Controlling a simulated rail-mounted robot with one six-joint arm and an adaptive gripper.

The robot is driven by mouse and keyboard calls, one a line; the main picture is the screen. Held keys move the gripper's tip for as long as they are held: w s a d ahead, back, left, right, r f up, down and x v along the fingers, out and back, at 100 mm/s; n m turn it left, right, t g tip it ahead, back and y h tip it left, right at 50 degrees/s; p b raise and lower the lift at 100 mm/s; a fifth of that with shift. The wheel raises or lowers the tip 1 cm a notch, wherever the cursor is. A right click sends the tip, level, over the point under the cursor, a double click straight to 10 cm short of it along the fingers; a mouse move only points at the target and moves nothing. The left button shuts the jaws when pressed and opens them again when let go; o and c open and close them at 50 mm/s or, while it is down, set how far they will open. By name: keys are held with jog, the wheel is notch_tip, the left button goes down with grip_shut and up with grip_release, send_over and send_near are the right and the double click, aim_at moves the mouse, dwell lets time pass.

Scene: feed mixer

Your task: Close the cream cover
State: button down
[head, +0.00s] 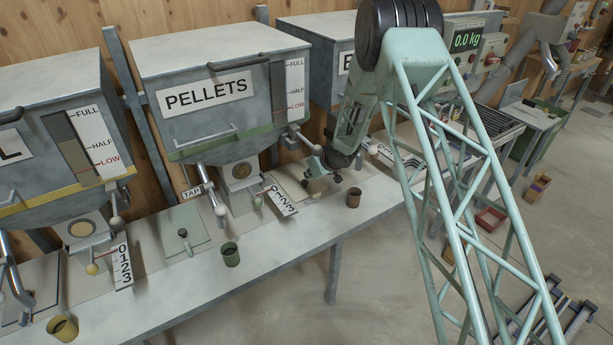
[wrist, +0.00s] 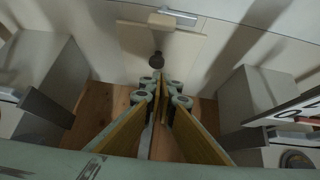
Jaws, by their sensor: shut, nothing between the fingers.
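The cream cover (wrist: 185,58) is a pale flat panel with a dark round knob (wrist: 157,61) and a light block at its top edge in the wrist view. I cannot tell for sure how far open it stands. My gripper (wrist: 160,76) is shut and empty, its fingertips just short of the knob, with a gap or light touch that I cannot tell apart. In the head view my gripper (head: 322,178) is low over the bench, right of the PELLETS hopper's outlet, and partly hides the cover there.
The PELLETS hopper (head: 215,100) overhangs the bench (head: 270,240), with a numbered 0123 plate (head: 281,200) left of my gripper. A greenish cover with a knob (head: 186,232) lies farther left. A brown cup (head: 353,197) stands close right of my gripper, a green cup (head: 231,255) left.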

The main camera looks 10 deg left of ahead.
jog(key=v, duration=0.6)
jog(key=shift+s+d, duration=0.25)
jog(key=shift+s, duration=0.05)
jog(key=shift+r, duration=0.1)
dwell(0.3)
